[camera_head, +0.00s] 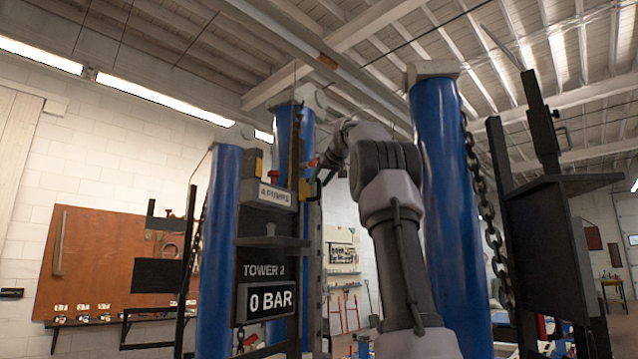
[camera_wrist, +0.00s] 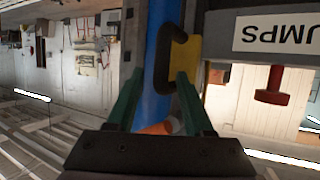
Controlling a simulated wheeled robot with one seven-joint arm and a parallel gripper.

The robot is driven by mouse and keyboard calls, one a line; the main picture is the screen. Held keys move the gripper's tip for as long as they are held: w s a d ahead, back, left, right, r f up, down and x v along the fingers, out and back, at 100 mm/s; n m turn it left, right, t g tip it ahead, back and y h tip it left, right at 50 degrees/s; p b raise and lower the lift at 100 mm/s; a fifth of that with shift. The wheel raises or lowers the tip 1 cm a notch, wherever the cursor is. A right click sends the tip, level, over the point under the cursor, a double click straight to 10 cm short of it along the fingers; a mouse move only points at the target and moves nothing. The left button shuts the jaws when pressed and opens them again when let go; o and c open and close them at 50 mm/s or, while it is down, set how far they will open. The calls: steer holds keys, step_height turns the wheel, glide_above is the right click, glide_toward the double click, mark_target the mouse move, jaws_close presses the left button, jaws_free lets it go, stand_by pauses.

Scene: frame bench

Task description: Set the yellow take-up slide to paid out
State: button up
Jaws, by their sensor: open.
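In the wrist view a yellow block (camera_wrist: 186,60), which I take to be the take-up slide, sits beside the upside-down pumps sign. A black bracket-shaped handle (camera_wrist: 164,66) stands in front of its left side. My gripper (camera_wrist: 158,76) has its green fingers apart, with the handle's lower part between or just beyond the tips. I cannot tell whether they touch. In the head view my gripper (camera_head: 313,181) is at the right side of the tower panel, and I cannot make out the slide clearly there. An orange and grey piece (camera_wrist: 160,128) shows between the fingers near the palm.
The pumps sign (camera_head: 274,195) and a red knob (camera_wrist: 272,92) are close beside the gripper. Below is the display reading 0 BAR (camera_head: 266,301).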

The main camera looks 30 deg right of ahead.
steer(key=v, duration=1)
steer(key=shift+s+a+r, duration=0.1)
steer(key=shift+s+r, duration=0.05)
steer(key=s+a+f+m+g, duration=0.1)
steer(key=s+a+f, duration=0.6)
steer(key=f, duration=0.8)
steer(key=s+a+f+m+g+y, duration=0.1)
steer(key=s+a+f+g, duration=0.2)
steer(key=s+a+f, duration=0.4)
steer(key=s+a+f+m+g+y, duration=0.1)
steer(key=s+a+f, duration=0.6)
steer(key=s+f, duration=0.8)
step_height(320, 180, down, 8)
steer(key=shift+f+m+g, duration=0.1)
steer(key=shift+m+g, duration=0.3)
steer(key=shift+g, duration=0.3)
steer(key=shift+a, duration=0.1)
